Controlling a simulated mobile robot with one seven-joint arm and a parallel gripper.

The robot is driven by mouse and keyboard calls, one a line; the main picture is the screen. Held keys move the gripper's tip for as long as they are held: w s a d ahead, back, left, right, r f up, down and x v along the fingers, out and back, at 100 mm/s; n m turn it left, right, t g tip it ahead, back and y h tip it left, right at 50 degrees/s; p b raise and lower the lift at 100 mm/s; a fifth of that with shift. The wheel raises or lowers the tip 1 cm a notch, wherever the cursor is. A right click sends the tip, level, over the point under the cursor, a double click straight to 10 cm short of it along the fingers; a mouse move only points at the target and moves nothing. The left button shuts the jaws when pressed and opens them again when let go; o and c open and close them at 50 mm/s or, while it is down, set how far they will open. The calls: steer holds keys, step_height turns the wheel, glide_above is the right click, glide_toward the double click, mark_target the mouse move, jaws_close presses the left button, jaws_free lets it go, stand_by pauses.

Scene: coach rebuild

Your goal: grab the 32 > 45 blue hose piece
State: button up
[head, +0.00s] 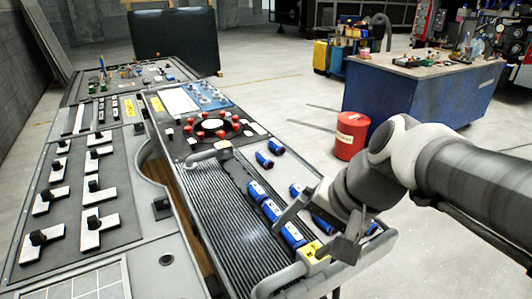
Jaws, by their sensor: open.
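Two sit at the far end, one (264,158) beside another (275,147). A row runs nearer, with one piece (257,191), a second (271,210) and a third (293,234) by the near end. My gripper (312,241) is open, low over the near right pieces. Contact is unclear.
Panels with black-handled parts (92,225) fill the left. A red bin (351,136) and a blue workbench (415,98) stand beyond open floor.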

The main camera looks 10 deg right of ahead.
steer(key=w+d+f+m+t+y+b, duration=0.2)
steer(key=w+f+m+y+b, duration=0.1)
steer(key=w+f+m+b, duration=0.35)
steer(key=m+t+h+b, duration=0.2)
steer(key=m+t+b, duration=0.4)
steer(key=m, duration=1.3)
glide_toward(330, 231)
steer(key=s+d+r+p, duration=0.1)
steer(key=d, duration=0.1)
steer(key=shift+w+f+t, duration=0.15)
steer(key=shift+w+t, duration=0.05)
steer(key=shift+t, duration=0.3)
steer(key=b+x, duration=0.2)
steer(key=x, duration=0.9)
steer(key=shift+b, duration=0.4)
steer(key=shift+b+x, duration=0.85)
steer(key=shift+x, duration=2)
steer(key=shift+d, duration=0.2)
jaws_close()
